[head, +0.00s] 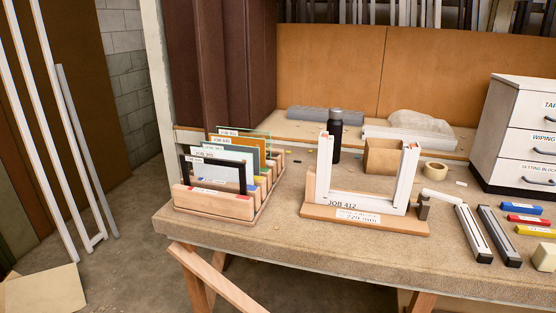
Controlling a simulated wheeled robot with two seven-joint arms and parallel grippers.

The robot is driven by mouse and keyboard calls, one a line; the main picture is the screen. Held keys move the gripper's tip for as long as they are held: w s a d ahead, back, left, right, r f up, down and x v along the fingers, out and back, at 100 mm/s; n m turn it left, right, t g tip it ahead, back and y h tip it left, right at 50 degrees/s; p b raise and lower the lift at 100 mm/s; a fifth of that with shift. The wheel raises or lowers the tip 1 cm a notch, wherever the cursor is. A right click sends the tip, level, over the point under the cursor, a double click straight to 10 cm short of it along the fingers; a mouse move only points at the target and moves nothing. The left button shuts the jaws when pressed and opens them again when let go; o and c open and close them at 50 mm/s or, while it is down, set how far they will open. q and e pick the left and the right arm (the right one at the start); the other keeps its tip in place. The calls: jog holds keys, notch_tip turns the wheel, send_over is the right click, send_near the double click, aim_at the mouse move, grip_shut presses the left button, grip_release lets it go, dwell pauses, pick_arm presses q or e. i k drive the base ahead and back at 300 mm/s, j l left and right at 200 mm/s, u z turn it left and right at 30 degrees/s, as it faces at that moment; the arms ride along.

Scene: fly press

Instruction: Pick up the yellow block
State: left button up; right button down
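The yellow block (536,231) is a thin flat bar with a pale label on top. It lies on the bench at the right edge of the head view. A red block (528,220) lies just behind it and a blue block (521,208) behind that, in a loose row. A cream block (545,257) is in front of it, partly cut by the picture edge. Neither of my grippers shows in this view.
Two dark-and-white bars (473,233) lie left of the blocks. A white frame (407,180) stands in a wooden base at the centre. A rack of panels (215,205) is at left. A drawer cabinet (520,125) stands behind the blocks. The bench front (350,255) is clear.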

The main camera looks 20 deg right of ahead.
aim_at(540, 232)
jog(key=z, duration=0.45)
jog(key=i+l+z, duration=0.1)
jog(key=l+z, duration=0.2)
jog(key=i+l+z, duration=0.1)
jog(key=l+z, duration=0.2)
jog(key=i+l+z, duration=0.15)
jog(key=z, duration=0.2)
jog(key=i+l+z, duration=0.1)
jog(key=i+l, duration=0.3)
jog(key=l, duration=0.15)
jog(key=i+l+z, duration=0.1)
jog(key=i+l, duration=0.35)
jog(key=l, duration=0.1)
